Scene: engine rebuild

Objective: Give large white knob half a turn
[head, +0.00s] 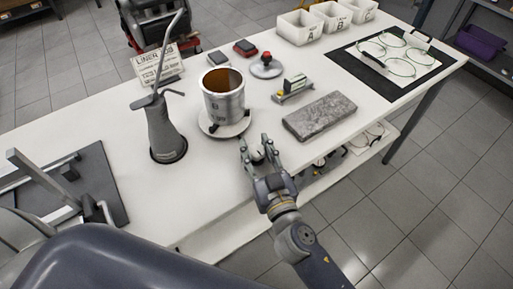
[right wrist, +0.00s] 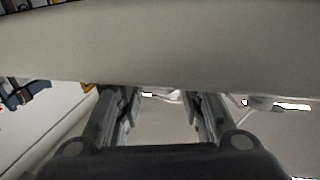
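My right gripper (head: 256,148) is over the front edge of the white bench (head: 215,195), in front of the cylinder. Its fingers are spread apart. A small whitish rounded thing (head: 257,154) shows between them; it may be the large white knob, but the fingers partly cover it. I cannot tell whether they touch it. In the right wrist view the two fingers (right wrist: 163,100) are apart, and a broad pale surface (right wrist: 160,42) fills the upper part and hides their tips. My left gripper is not in view.
A metal cylinder (head: 223,94) stands on a round base (head: 222,125) just behind the gripper. A grey can with a spout (head: 163,128) is left of it. A grey block (head: 320,115) lies to the right. White bins (head: 299,27) stand at the back.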

